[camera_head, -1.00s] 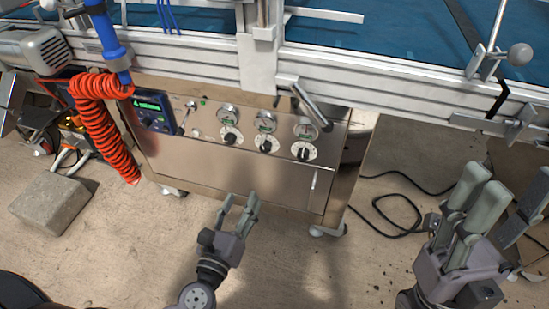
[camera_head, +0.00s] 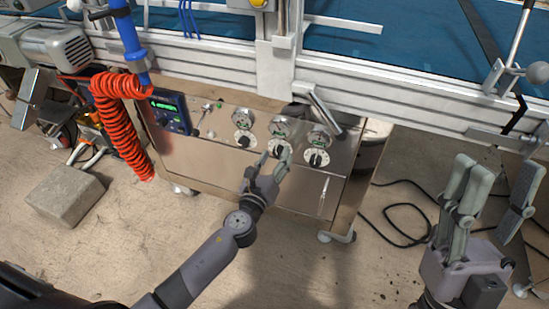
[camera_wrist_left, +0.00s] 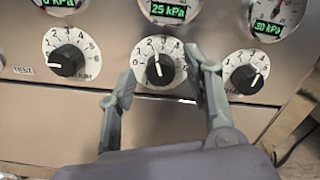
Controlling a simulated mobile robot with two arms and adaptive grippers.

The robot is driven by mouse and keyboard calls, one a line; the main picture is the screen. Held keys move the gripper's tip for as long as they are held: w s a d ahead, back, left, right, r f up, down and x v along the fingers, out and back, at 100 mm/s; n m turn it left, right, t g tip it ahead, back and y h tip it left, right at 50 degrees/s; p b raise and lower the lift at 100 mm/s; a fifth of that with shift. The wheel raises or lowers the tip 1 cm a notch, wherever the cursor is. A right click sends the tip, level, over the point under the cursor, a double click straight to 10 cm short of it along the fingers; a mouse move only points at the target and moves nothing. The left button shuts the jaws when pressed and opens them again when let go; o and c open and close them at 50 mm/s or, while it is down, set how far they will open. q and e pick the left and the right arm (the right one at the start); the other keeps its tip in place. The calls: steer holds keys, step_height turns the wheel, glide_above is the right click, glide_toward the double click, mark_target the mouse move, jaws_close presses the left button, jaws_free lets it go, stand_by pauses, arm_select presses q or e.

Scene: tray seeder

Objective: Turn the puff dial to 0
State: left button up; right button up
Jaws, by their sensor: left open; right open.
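Three black dials on white scales sit in a row on the steel panel. My left gripper (camera_head: 274,156) is open at the middle dial (camera_head: 279,149). In the left wrist view its fingers stand either side of the middle dial (camera_wrist_left: 160,68), whose pointer is up, near the middle of the scale. Contact with the knob cannot be told. The left dial (camera_wrist_left: 67,60), with lettering ending in "UUM", points left to the scale's low end. No "puff" label is readable. My right gripper (camera_head: 494,172) is open and empty at the right.
Gauges above the dials show green readings; the middle gauge (camera_wrist_left: 166,10) reads 25 kPa. A blue display unit (camera_head: 170,112) and a red coiled hose (camera_head: 117,125) are to the left. A lever (camera_head: 322,108) hangs above the right dial. A black cable (camera_head: 395,215) lies on the floor.

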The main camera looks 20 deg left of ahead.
arm_select(q)
jaws_close()
stand_by(0.7)
